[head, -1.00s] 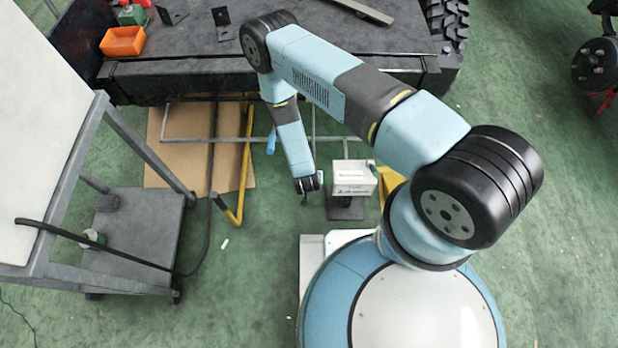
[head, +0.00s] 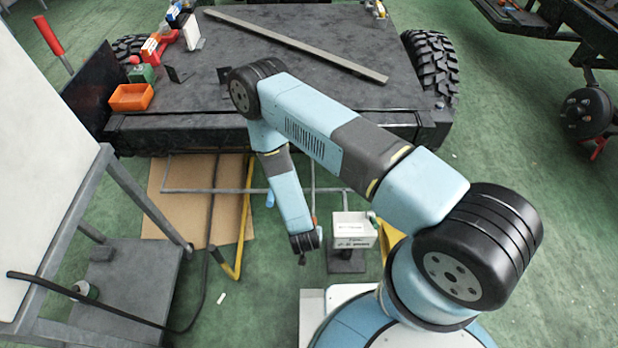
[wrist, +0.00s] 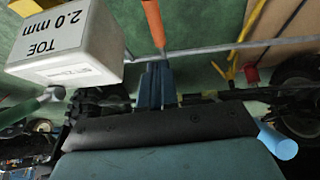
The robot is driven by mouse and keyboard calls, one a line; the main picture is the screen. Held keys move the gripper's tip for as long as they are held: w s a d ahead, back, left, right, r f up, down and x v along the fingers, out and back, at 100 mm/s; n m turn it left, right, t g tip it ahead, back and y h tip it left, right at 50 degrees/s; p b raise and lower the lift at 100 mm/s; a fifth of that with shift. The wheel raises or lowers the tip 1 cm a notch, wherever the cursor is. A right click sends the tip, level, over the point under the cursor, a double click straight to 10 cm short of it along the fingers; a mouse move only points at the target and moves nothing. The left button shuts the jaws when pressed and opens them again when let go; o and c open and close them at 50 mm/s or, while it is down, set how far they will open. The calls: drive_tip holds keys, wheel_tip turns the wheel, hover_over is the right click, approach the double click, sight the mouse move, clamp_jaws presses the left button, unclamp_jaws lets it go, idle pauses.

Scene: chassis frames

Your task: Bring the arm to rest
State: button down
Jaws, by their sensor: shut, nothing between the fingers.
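My arm reaches out over the floor on the near side of the black chassis frame (head: 270,133) and bends down at the elbow. My gripper (head: 302,259) hangs at its end, shut and empty, left of a white box (head: 352,228) on a dark stand. In the wrist view the box (wrist: 65,45) is close at the upper left, lettered "TOE 2.0 mm". An orange handle (wrist: 153,22) shows at the top middle and a light blue handle (wrist: 278,145) at the lower right. The gripper appears clear of the box in the head view.
A grey cart (head: 130,278) with a white panel stands at the left. An orange bin (head: 131,97) and a long grey bar (head: 297,45) lie on the chassis. Yellow tubing (head: 243,220) and cardboard (head: 175,200) are below it. Green floor is open at the right.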

drive_tip(key=w+a+r+y, duration=0.1)
drive_tip(key=w+a+r, duration=0.2)
drive_tip(key=w+r, duration=0.55)
drive_tip(key=w+a+r+y, duration=0.1)
drive_tip(key=w+a+r, duration=0.1)
drive_tip(key=w+r, duration=0.65)
drive_tip(key=w+d+r+g+y, duration=0.1)
drive_tip(key=d+r, duration=0.2)
drive_tip(key=r, duration=1.1)
drive_tip(key=w+d+r, duration=0.2)
drive_tip(key=r, duration=1.2)
drive_tip(key=s+d+r, duration=0.4)
drive_tip(key=d+r, duration=0.2)
drive_tip(key=r, duration=0.5)
drive_tip(key=s+d+r, duration=0.4)
drive_tip(key=d+r, duration=0.2)
drive_tip(key=r, duration=0.4)
drive_tip(key=s+d+r+h, duration=0.1)
drive_tip(key=s+d+r, duration=0.4)
drive_tip(key=s, duration=0.4)
drive_tip(key=s+d+r+h, duration=0.1)
drive_tip(key=s+d+r, duration=0.4)
drive_tip(key=s, duration=0.5)
drive_tip(key=shift+s+d+r, duration=0.2)
drive_tip(key=shift+d+r, duration=0.05)
drive_tip(key=shift+d, duration=0.2)
